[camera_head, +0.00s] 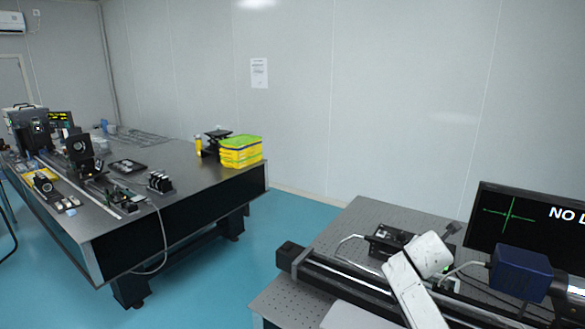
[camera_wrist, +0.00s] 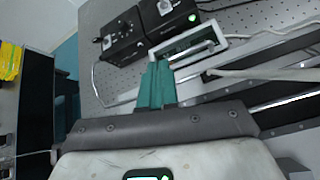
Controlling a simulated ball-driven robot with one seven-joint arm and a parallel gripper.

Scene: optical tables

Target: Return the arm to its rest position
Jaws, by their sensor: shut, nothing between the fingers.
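My white arm (camera_head: 415,280) reaches up from the bottom edge in the head view, over the near right optical table (camera_head: 352,222). My gripper (camera_wrist: 157,66) shows in the wrist view with its teal fingers together and nothing between them. It points toward black boxes (camera_wrist: 148,32) on the perforated table top. A light-coloured frame lies just beyond the fingertips; I cannot tell whether they touch it. In the head view the fingers are hard to make out.
A monitor (camera_head: 530,222) and a blue box-shaped device (camera_head: 519,272) stand right of my arm. A dark rail (camera_head: 340,277) runs along the near table. Another optical table (camera_head: 190,205) at left holds instruments and yellow-green boxes (camera_head: 240,152). Blue floor (camera_head: 290,215) lies between the tables.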

